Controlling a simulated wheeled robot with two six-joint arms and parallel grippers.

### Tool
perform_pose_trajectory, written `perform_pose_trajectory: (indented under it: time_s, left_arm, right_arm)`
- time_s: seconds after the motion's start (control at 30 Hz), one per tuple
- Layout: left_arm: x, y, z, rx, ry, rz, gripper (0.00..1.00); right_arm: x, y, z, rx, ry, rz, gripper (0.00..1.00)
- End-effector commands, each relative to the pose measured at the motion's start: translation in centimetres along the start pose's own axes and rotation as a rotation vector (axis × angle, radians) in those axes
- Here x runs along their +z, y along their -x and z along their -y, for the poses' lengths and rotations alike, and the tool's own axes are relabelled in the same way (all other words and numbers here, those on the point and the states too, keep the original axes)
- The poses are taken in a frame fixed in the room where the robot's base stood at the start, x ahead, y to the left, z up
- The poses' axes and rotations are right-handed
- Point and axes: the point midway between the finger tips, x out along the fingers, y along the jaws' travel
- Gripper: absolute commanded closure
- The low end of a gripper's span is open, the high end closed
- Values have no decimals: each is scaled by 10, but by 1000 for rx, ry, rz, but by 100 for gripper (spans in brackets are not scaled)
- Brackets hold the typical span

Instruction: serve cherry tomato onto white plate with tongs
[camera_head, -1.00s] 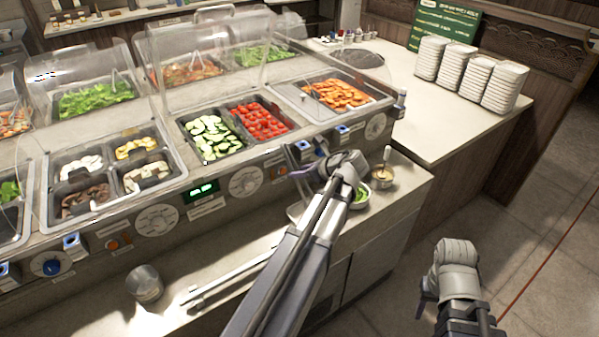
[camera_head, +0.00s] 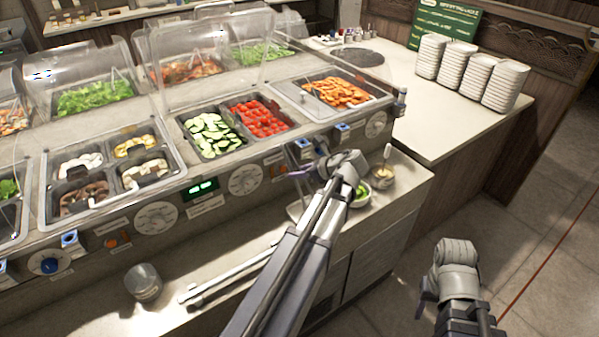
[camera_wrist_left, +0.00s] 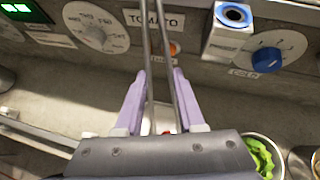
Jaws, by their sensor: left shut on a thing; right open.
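My left gripper (camera_wrist_left: 152,95) is shut on a pair of metal tongs (camera_wrist_left: 165,55), whose two arms run up between the purple fingers in the left wrist view. In the head view my left gripper (camera_head: 308,173) is in front of the salad bar, below the tomato pan. The cherry tomatoes (camera_head: 258,119) fill a pan beside sliced cucumber. A small patch of red and white shows low between the fingers in the wrist view, too covered to identify. The white plate is mostly hidden by my left arm. My right gripper (camera_head: 424,300) is open, low at the right, over the floor.
A bowl of greens (camera_head: 361,194) and a cup with a spoon (camera_head: 382,176) stand right of my left gripper. A metal cup (camera_head: 143,282) stands on the ledge at left. Clear sneeze guards (camera_head: 205,55) cover pans. Plate stacks (camera_head: 505,85) stand on the right counter.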

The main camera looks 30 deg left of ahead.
Motion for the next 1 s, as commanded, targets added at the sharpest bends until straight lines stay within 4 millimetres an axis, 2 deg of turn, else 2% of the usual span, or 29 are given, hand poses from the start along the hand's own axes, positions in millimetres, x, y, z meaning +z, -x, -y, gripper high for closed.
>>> perform_pose_trajectory:
  time_s: [0.13,0.27,0.8,0.9,1.0]
  left_arm:
    - [3,2,0,0,0,0,69]
    - [14,10,0,0,0,0,69]
    - [78,56,3,0,0,0,69]
    - [84,60,3,0,0,0,69]
    - [82,59,3,0,0,0,69]
  right_arm:
    - [0,4,0,0,0,0,50]
    - [1,18,-2,0,0,0,50]
    - [6,95,-9,0,0,0,50]
    - [6,102,-10,0,1,0,50]
    - [6,101,-10,0,1,0,50]
